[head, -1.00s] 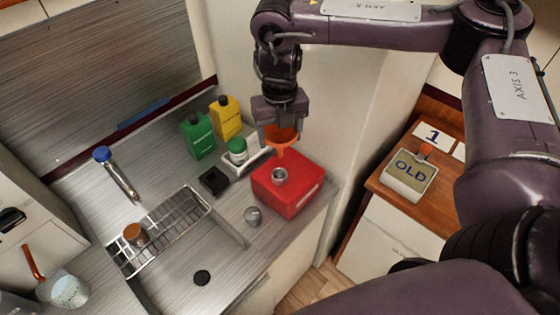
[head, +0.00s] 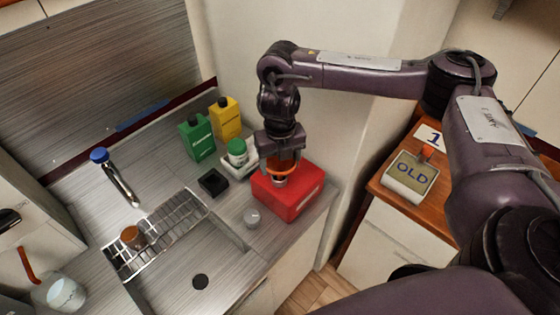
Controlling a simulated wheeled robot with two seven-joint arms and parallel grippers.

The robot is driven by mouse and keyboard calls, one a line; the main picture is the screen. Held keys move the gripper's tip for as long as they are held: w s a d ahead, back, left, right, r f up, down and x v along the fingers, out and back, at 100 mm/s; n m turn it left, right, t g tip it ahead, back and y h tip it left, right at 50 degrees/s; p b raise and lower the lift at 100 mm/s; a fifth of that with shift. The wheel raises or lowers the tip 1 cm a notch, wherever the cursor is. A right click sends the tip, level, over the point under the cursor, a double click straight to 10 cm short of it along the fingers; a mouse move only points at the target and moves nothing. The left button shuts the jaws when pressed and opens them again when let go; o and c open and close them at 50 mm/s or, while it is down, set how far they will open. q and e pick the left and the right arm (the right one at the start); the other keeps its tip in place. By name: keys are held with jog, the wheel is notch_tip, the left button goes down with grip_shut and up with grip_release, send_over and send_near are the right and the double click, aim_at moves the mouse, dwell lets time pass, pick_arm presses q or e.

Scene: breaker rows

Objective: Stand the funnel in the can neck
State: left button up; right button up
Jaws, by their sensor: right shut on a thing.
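A red can (head: 303,196) stands on the grey counter near its right end. Its metal neck (head: 279,182) points up on the top, partly covered from above. My right gripper (head: 281,160) is right over the neck, shut on the orange funnel (head: 279,169). The funnel's rim shows just under the fingers, and its spout is hidden or lies within the neck; I cannot tell how deep it sits. My left gripper is not in view.
A small grey cap (head: 251,217) lies left of the can. A black box (head: 213,182), a white-green jar (head: 237,152), and green (head: 197,137) and yellow (head: 225,117) bottles stand behind. The sink with a wire rack (head: 160,230) is left.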

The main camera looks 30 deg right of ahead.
aim_at(280, 180)
jog(key=shift+f, duration=0.15)
jog(key=o, duration=1)
jog(key=shift+r, duration=0.3)
notch_tip(280, 180, up, 12)
jog(key=shift+f+p, duration=0.15)
jog(key=shift+p, duration=0.35)
